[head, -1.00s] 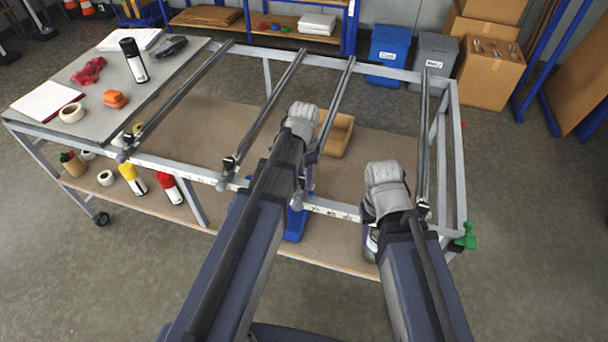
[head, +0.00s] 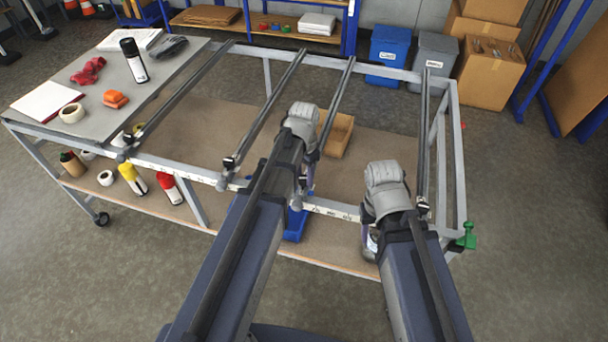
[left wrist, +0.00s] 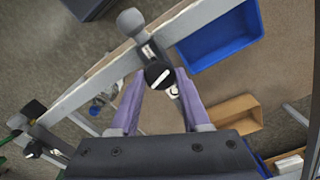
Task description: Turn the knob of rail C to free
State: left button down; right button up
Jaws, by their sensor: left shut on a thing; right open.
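A black round knob (left wrist: 157,73) with a white line sits on the front beam (left wrist: 105,70) in the left wrist view. My left gripper's purple fingers (left wrist: 159,80) stand on both sides of the knob, shut on it. The white line is tilted. In the head view, the left gripper (head: 309,183) is at the front end of the third rail from the left (head: 337,100), where my arm hides the knob. My right gripper (head: 370,238) is open and mostly hidden by its arm near the fourth rail (head: 424,130). The rail letters are too small to read.
Another knob (left wrist: 33,150) shows at the lower left of the wrist view. A blue bin (left wrist: 220,38) and a cardboard tray (left wrist: 235,115) lie below the frame. The lower shelf (head: 230,125) holds several cans and tape.

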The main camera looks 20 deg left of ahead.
pick_arm(q)
jog(key=n, duration=1.1)
jog(key=shift+n, duration=1.7)
jog(key=shift+c, duration=1.8)
grip_release()
